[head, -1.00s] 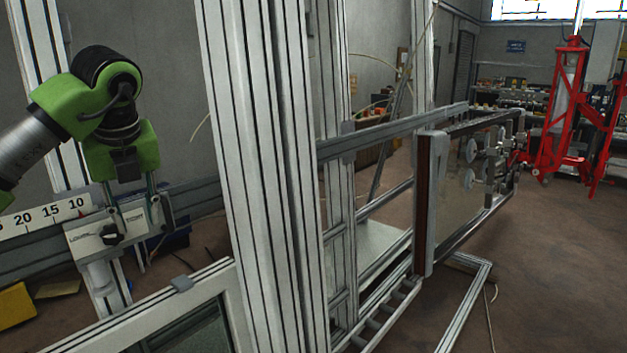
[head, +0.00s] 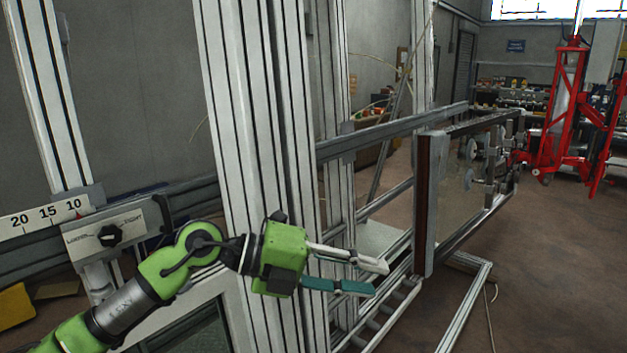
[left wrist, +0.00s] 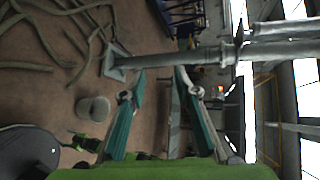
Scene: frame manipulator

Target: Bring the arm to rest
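My left arm comes in from the lower left in the head view. Its green left gripper (head: 368,277) points right, in front of the aluminium uprights, its two fingers spread with nothing between them. In the left wrist view the same gripper (left wrist: 158,72) shows both teal fingers apart and empty. The clamp block with a black knob (head: 109,235) sits on the horizontal rail, left of and apart from the gripper. The knob's pointer is too small to read. My right gripper is not in view.
Thick aluminium uprights (head: 262,120) stand close behind the left gripper. A framed glass panel (head: 470,175) stands to the right on the rails. A red lifting device (head: 567,110) is at the back right. The brown floor (head: 560,270) at right is largely clear.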

